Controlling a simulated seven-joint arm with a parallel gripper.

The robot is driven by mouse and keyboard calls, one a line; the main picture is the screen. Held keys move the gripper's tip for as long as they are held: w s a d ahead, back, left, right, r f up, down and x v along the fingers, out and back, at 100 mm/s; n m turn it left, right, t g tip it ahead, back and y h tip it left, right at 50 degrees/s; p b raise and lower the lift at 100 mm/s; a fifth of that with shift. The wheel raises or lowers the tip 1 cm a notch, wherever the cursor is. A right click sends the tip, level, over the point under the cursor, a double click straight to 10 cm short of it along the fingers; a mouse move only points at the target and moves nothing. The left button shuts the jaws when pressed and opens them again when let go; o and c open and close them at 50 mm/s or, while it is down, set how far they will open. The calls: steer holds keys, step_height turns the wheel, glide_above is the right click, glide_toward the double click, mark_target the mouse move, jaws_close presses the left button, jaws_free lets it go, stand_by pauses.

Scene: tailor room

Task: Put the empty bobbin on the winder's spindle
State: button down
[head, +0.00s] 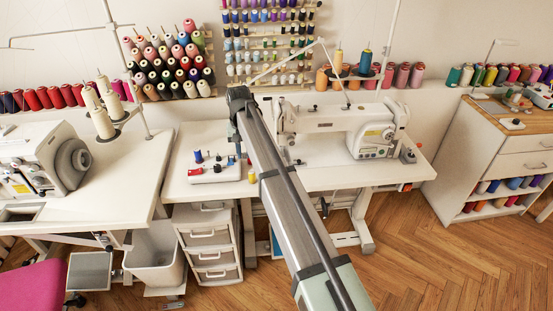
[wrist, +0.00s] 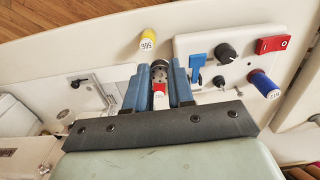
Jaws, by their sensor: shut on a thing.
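A metal bobbin (wrist: 160,72) with holes in its face sits between the blue fingertips of my gripper (wrist: 160,80) in the wrist view. The fingers are shut on it, and no thread shows on it. The winder (wrist: 236,42) is a pale plate to the right of the fingers; it also shows in the head view (head: 216,174). It carries a blue lever (wrist: 197,62), a black knob (wrist: 227,54) and a red switch (wrist: 272,44). A small dark post (wrist: 219,81) stands near the lever; I cannot tell if it is the spindle. My arm hides the fingertips in the head view.
A yellow spool (wrist: 148,44) stands close to the fingers. A blue spool (wrist: 263,85) stands at the winder's right end. A red piece with a white label (wrist: 159,101) shows between the fingers. The sewing machine (head: 335,127) stands to the right in the head view.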

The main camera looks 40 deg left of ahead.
steer(key=a+m, duration=0.1)
steer(key=a, duration=0.3)
steer(key=a+m, duration=0.2)
steer(key=a, duration=0.3)
steer(key=s+a+m, duration=0.1)
steer(key=a, duration=0.3)
steer(key=shift+a+r+m, duration=0.3)
steer(key=shift+a+r, duration=0.05)
steer(key=shift+r, duration=0.05)
steer(key=shift+f, duration=0.2)
steer(key=shift+f, duration=2.7)
steer(key=shift+s+f, duration=0.1)
steer(key=shift+f, duration=0.45)
steer(key=c, duration=1.3)
jaws_free()
steer(key=shift+o, duration=0.2)
